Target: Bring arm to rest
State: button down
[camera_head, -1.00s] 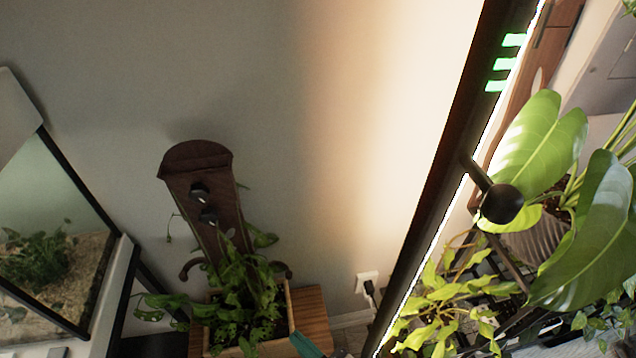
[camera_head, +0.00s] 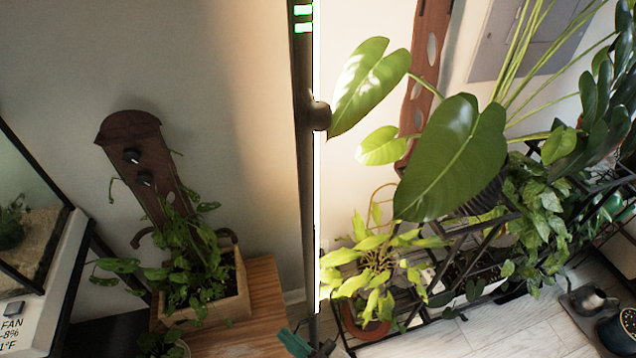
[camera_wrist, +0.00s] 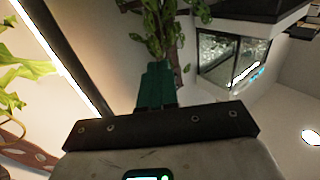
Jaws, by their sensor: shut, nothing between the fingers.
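My gripper (camera_wrist: 156,86) shows in the wrist view as dark green fingers pressed together, with nothing between them. Behind the fingertips in that view hangs a leafy plant (camera_wrist: 160,28). In the head view a small green tip of my gripper (camera_head: 300,344) shows at the bottom edge, in front of the wooden stand (camera_head: 262,290). Most of the gripper and arm lies outside the head view.
A lit lamp pole (camera_head: 304,170) stands upright mid-view. A potted climber in a wooden planter (camera_head: 235,298) is left of it. A glass terrarium (camera_head: 35,230) is at far left. A metal plant rack (camera_head: 440,300) stands right, above pale floor (camera_head: 510,335).

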jog(key=w+d+m+h+p, duration=0.3)
jog(key=d+m+h, duration=0.8)
jog(key=d, duration=1.4)
jog(key=s+d+r+g+h, duration=0.1)
jog(key=s+d+g, duration=0.1)
jog(key=s, duration=0.4)
jog(key=s+d+r+g+h, duration=0.1)
jog(key=s+d+g, duration=0.2)
jog(key=s+g, duration=0.2)
jog(key=s+d+r+g+h+p, duration=0.1)
jog(key=s+d+g, duration=0.1)
jog(key=s, duration=0.6)
jog(key=shift+s+d+r+n+g, duration=0.15)
jog(key=shift+d+r+n+g, duration=0.2)
jog(key=shift+g, duration=0.45)
jog(key=shift+a, duration=0.1)
